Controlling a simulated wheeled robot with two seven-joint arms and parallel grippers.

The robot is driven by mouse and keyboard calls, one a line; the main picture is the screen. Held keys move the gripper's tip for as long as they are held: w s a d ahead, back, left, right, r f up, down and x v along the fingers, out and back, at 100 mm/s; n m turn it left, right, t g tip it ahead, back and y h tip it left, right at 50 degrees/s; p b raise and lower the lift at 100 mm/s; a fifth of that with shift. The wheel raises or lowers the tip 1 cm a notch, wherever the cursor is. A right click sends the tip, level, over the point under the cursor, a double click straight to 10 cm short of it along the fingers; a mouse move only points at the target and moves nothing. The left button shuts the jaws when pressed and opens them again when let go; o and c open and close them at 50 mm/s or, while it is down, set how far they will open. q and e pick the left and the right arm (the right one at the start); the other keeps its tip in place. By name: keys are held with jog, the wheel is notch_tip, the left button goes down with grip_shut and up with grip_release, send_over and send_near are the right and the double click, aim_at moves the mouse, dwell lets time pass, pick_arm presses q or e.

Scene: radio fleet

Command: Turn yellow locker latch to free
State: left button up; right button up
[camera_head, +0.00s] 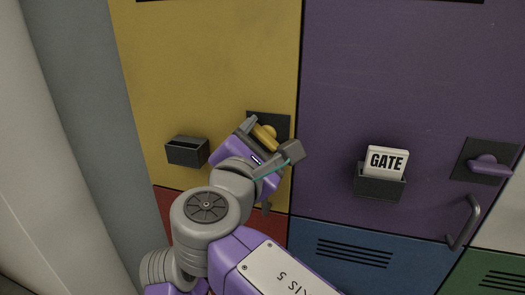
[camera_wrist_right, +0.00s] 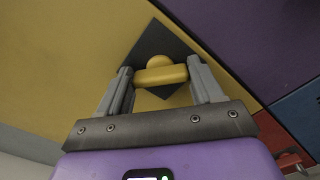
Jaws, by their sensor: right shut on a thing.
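The yellow locker (camera_head: 205,75) fills the left of the head view and has a yellow latch (camera_head: 264,137) on a dark square plate (camera_head: 283,122). In the right wrist view the latch (camera_wrist_right: 160,75) is a bar with a round hub, on a plate (camera_wrist_right: 180,50) that looks like a diamond. My right gripper (camera_head: 269,138) is at the latch, with one finger at each end of the bar. It also shows in the right wrist view (camera_wrist_right: 161,80), shut on the latch. In the head view the latch bar is tilted and partly hidden by the gripper. My left gripper is not in view.
An empty dark holder (camera_head: 187,152) is on the yellow door. Red and blue (camera_head: 350,260) doors lie below.

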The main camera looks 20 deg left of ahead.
jog(key=m+b, duration=0.2)
jog(key=m, duration=0.2)
jog(key=shift+f+m+b, duration=0.15)
jog(key=shift+m+b, duration=0.2)
jog(key=shift+m, duration=0.05)
jog(key=shift+m+b, duration=1.2)
jog(key=shift+m, duration=1.3)
jog(key=o, duration=1)
jog(key=shift+d, duration=0.1)
jog(key=shift+o, duration=0.2)
jog(key=shift+s, duration=0.15)
jog(key=s+b, duration=0.1)
jog(key=s, duration=0.6)
jog(key=shift+s, duration=0.2)
